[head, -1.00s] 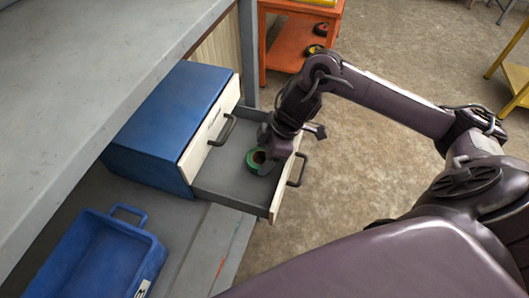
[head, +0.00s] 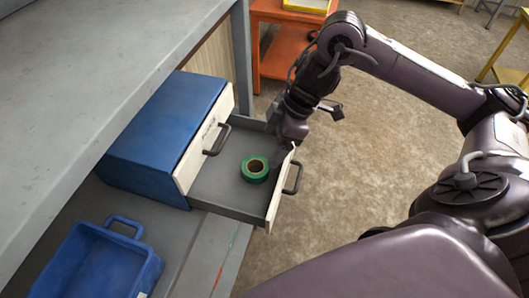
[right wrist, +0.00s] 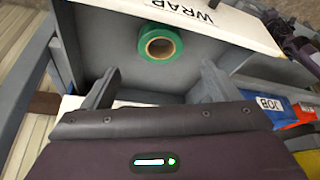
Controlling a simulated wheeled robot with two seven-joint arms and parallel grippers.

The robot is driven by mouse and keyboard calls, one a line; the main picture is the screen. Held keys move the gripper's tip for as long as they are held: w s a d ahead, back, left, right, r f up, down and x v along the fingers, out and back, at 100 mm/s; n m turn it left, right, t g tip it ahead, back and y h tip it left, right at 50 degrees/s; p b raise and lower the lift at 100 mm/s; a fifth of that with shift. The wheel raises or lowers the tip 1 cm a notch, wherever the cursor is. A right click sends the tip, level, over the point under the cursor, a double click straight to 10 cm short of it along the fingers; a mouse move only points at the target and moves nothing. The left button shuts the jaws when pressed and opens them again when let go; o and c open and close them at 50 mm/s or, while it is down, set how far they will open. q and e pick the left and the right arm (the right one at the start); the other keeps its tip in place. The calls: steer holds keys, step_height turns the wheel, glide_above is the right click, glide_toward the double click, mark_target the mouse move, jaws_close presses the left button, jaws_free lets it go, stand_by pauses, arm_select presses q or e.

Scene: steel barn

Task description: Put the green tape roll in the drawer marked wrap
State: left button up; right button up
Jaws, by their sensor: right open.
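The green tape roll (head: 255,169) lies flat on the floor of an open grey drawer (head: 222,184), drawn out of a blue cabinet. In the right wrist view the green tape roll (right wrist: 160,44) lies beyond my fingers, clear of both, with a white panel marked WRAP (right wrist: 205,14) beside it. My right gripper (head: 291,136) is at the drawer's far outer corner, apart from the roll. Its two fingers (right wrist: 160,78) are spread with nothing between them. My left gripper is not in view.
The blue cabinet (head: 160,130) has a white upper front with a dark handle. A blue tray (head: 95,262) stands in front of it on the grey shelf. A grey worktop (head: 100,60) overhangs on the left. An orange table (head: 283,55) stands behind; floor on the right is open.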

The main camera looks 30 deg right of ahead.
steer(key=v, duration=0.3)
steer(key=shift+r, duration=0.1)
stand_by(0.5)
